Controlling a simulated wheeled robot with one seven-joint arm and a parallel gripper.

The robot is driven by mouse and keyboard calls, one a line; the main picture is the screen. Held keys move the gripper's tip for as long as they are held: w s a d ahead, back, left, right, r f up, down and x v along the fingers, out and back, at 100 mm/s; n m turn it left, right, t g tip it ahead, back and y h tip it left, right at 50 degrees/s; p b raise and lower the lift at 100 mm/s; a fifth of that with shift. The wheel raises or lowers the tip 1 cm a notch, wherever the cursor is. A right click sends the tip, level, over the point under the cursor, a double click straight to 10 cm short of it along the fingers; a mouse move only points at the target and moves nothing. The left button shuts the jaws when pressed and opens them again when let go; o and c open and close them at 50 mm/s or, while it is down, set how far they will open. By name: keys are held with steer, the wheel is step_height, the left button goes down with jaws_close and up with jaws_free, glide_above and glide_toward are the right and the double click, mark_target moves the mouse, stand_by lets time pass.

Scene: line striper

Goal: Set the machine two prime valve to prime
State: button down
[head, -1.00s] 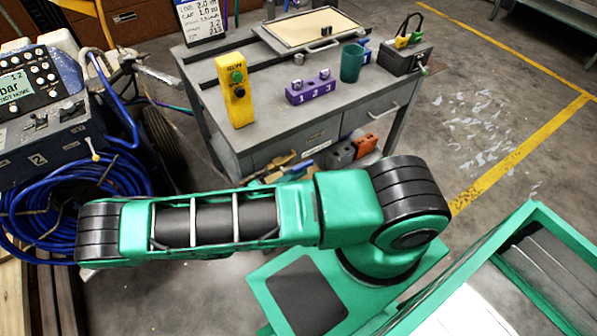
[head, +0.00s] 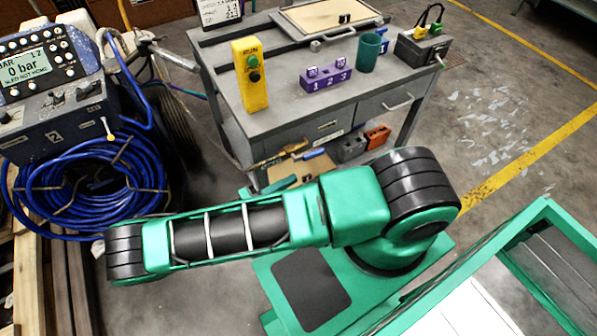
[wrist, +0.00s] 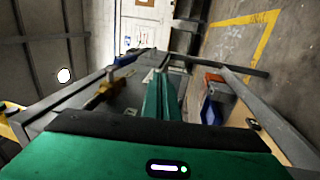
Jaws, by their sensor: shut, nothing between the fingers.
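Machine two (head: 50,132) stands at the left in the head view, a dark blue-grey box marked 2 below a display panel (head: 30,68) reading 0 bar. A small lever with a pale tip (head: 107,128) sticks out on its right front; I cannot tell its setting or whether it is the prime valve. Small black knobs sit on the box top. My gripper (wrist: 161,74) shows in the wrist view as green fingers closed together with nothing held. It points toward the cart's lower shelf, away from the machine. The head view does not show my gripper.
A blue hose coil (head: 95,185) hangs below the machine. A grey cart (head: 290,115) stands right of it, bearing a yellow button box (head: 250,75), purple block (head: 327,80) and green cup (head: 368,52). An orange box (head: 377,136) sits low on the cart. Floor at right is open.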

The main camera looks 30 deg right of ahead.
steer(key=shift+a+f, duration=0.2)
steer(key=shift+a, duration=0.5)
steer(key=shift+a+f, duration=0.2)
steer(key=shift+a, duration=0.5)
